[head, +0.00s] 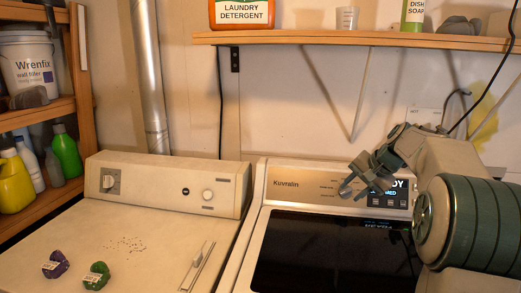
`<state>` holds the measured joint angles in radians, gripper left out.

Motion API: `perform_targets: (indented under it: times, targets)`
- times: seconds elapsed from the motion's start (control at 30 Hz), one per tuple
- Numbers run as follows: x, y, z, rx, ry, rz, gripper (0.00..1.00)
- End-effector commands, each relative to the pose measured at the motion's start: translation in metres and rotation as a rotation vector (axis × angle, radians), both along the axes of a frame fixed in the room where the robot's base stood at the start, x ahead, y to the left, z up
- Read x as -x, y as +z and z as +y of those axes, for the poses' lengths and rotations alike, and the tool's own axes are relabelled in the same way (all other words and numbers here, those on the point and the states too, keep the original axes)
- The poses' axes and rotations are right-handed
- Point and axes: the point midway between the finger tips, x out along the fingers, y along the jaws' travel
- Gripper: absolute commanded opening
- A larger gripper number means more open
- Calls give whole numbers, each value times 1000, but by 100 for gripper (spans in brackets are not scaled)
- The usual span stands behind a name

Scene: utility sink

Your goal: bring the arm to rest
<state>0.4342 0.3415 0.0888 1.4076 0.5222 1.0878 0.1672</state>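My gripper (351,183) is at the end of my arm on the right side of the head view. It points down and to the left, in front of the control panel (291,184) of the right-hand machine. It overlaps the panel in the picture, and I cannot tell whether it touches it. No object shows in it. Its fingers are small and seen at an angle, so their gap is unclear. My arm hides part of the panel and the right side of the machine.
The right machine has a dark glass lid (315,250). The left machine's pale top (160,235) bears a purple item (55,265), a green item (96,275) and dark specks. A wooden shelf (300,40) with bottles runs above. A shelving rack (35,115) stands left.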

Motion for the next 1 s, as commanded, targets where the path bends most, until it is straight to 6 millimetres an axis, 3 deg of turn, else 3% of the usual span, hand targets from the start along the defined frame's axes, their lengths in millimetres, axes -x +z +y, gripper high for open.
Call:
perform_targets:
  times: [0.03,0.2,0.4,0.6,0.8,1.0]
  targets:
    - [19,1,17,37,31,13,36]
    - [80,-7,57,159,134,50,36]
    - [159,-25,91,298,263,81,36]
    - [241,-55,112,427,402,101,36]
    - [308,-88,118,530,528,109,36]
    - [339,-107,119,578,591,110,36]
